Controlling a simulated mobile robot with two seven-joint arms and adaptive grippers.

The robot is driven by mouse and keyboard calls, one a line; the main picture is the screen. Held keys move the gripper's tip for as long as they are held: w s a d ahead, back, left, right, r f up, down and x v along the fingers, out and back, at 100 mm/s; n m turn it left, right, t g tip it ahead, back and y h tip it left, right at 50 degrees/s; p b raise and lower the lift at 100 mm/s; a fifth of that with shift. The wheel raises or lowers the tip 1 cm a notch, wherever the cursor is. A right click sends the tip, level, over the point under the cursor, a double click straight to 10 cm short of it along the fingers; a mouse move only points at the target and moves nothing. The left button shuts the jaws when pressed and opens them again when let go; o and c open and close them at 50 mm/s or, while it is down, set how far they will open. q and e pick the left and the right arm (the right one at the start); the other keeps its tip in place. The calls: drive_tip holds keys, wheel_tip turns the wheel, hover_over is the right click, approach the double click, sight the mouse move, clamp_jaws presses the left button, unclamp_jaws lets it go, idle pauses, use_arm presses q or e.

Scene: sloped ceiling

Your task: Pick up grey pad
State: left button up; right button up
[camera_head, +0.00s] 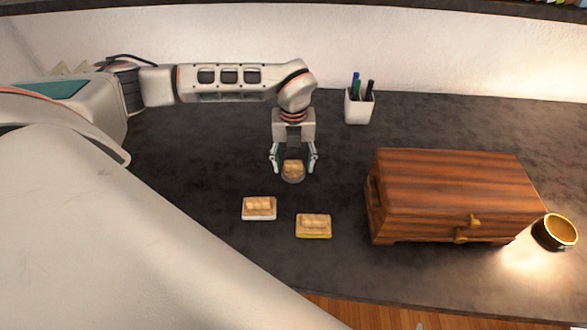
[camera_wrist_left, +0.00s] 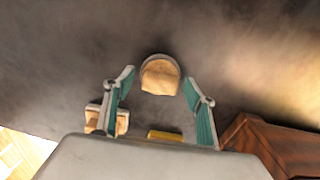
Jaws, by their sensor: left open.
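The grey pad (camera_head: 293,180) is a small round piece on the dark table, with a tan bread-like lump on top. In the left wrist view its grey rim (camera_wrist_left: 158,56) shows around the lump. My left gripper (camera_head: 294,167) is open and points down at the pad, with a finger on either side of the lump. In the left wrist view the fingers of the left gripper (camera_wrist_left: 158,80) stand apart, and the pad lies between and just beyond their tips. I see no contact. My right gripper is not in view.
A white-based pad (camera_head: 259,215) and a yellow-based pad (camera_head: 313,233), each with a tan lump, lie nearer the front edge. A wooden chest (camera_head: 455,195) stands right, with a gold-lined bowl (camera_head: 555,232) beyond. A white pen cup (camera_head: 359,107) stands behind. The table's middle back is clear.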

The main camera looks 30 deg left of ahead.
sight(294, 163)
use_arm(q)
drive_tip(key=c, duration=1.2)
drive_tip(key=shift+r, duration=0.15)
wheel_tip(294, 163, up, 20)
drive_tip(key=shift+f, duration=0.1)
drive_tip(key=o, duration=0.3)
drive_tip(key=shift+c, duration=1)
